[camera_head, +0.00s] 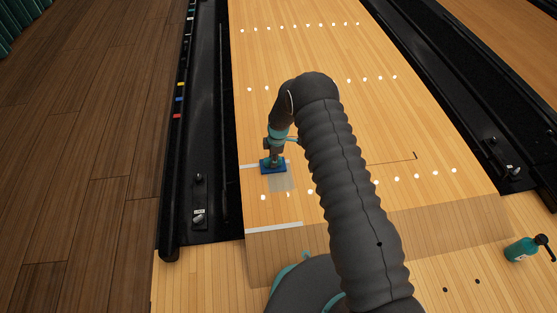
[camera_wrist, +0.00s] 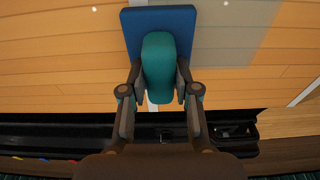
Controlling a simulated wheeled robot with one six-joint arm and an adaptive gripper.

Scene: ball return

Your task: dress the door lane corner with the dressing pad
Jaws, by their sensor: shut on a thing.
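The dressing pad (camera_head: 272,167) is a flat blue block with a teal grip on top. In the head view it sits on or just above the lane surface (camera_head: 330,45), near the lane's left edge. In the wrist view the blue pad (camera_wrist: 128,22) shows with its teal grip (camera_wrist: 158,68) between the fingers. My gripper (camera_wrist: 159,92) is shut on that grip. A greyish translucent patch (camera_head: 282,182) lies on the lane beside the pad, and pale line marks (camera_head: 274,228) lie nearer. My arm hides part of the lane to the right.
Dark gutters run along both sides of the lane, with a small fitting (camera_head: 199,217) in the left one. Brown floor (camera_head: 90,130) lies left. The far lane is clear.

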